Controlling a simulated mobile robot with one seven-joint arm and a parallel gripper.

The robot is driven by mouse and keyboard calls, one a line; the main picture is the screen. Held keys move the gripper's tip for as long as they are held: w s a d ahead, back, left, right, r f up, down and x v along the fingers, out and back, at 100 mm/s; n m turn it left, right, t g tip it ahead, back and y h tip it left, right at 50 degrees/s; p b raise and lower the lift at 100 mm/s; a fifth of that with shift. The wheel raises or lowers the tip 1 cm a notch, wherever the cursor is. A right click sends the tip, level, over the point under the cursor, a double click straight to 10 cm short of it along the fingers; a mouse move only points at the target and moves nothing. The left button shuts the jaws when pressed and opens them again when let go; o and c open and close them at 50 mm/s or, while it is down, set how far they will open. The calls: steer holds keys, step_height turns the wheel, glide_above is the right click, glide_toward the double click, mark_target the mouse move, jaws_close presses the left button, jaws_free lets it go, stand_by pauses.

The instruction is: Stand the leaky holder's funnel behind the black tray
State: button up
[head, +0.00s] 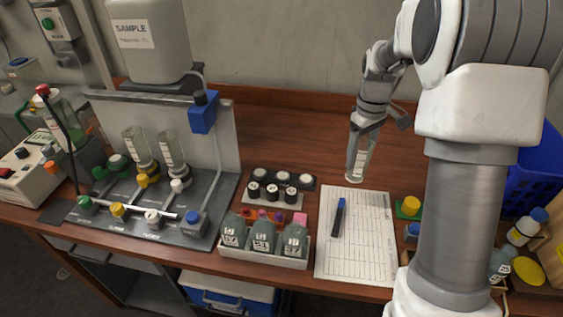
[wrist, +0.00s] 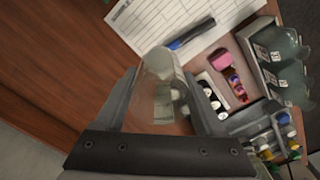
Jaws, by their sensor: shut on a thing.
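My gripper (head: 366,130) is shut on a clear funnel (head: 356,166), above the bench just behind the clipboard sheet. In the wrist view the funnel (wrist: 160,85) sits between the two fingers, pointing away from the camera. The black tray (head: 311,183), with white discs in it, lies on the bench to the left of the funnel, behind a white rack of black-capped vials. The funnel manifold (head: 195,240) stands at the left. Two clear funnels (head: 172,150) stand in its holders; the holder with a green collar (head: 118,163) holds no funnel.
A white sheet (head: 375,250) with a blue marker (head: 339,217) lies in front of the gripper. A grey rack of bottles (head: 262,257) stands at the front edge. A blue crate (head: 540,165) is at the right. The bench behind the black tray is clear wood.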

steer(key=shift+w+a+f+p, duration=0.15)
steer(key=shift+w+a+f, duration=0.35)
steer(key=shift+w+f, duration=1.35)
steer(key=shift+w+a+f+p, duration=0.15)
steer(key=shift+w+a+f, duration=0.3)
steer(key=shift+w+f, duration=1.4)
steer(key=shift+w+a+f+p, duration=0.15)
steer(key=shift+w+a+f, duration=0.35)
steer(key=shift+w+f, duration=1.35)
steer(key=shift+w, duration=0.1)
steer(key=shift+f, duration=0.1)
steer(key=o, duration=1.3)
steer(key=shift+o, duration=0.2)
